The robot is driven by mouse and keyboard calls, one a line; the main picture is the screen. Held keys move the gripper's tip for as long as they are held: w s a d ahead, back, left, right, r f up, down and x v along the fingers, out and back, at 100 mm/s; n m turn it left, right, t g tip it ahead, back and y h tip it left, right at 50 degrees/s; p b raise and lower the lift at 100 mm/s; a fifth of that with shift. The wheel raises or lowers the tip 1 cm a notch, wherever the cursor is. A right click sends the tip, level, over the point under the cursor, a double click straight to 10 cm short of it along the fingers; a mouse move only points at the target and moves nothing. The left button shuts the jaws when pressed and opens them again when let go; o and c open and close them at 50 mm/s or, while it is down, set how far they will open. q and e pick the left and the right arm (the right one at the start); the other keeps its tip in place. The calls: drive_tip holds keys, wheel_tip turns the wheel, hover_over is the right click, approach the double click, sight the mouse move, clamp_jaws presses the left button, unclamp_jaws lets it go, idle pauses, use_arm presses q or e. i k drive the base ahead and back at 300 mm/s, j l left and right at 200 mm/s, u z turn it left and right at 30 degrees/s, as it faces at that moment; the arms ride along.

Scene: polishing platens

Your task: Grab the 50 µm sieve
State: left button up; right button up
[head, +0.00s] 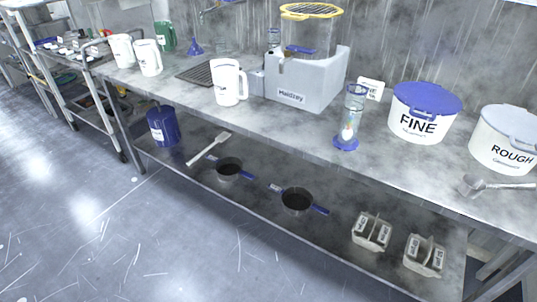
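Two round, dark sieves with blue handles lie on the lower shelf. One sieve (229,169) is left of the middle, and the other sieve (297,201) is nearer the middle. Each has a small pale tag on its left handle. The lettering is too small to read, so I cannot tell which one is the 50 µm sieve. Neither of my grippers shows in the head view.
The steel bench (290,122) overhangs the lower shelf (262,212). Beside the sieves lie a white scraper (208,149) and a blue bucket (162,126) to the left, and two grey holders (371,232) (425,256) to the right.

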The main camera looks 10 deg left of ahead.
sight(297, 201)
drive_tip(key=i+l+u, duration=0.15)
drive_tip(key=i+u, duration=0.15)
drive_tip(key=i, duration=0.15)
drive_tip(key=i+l+u, duration=0.3)
drive_tip(key=i+j, duration=0.05)
drive_tip(key=i, duration=0.05)
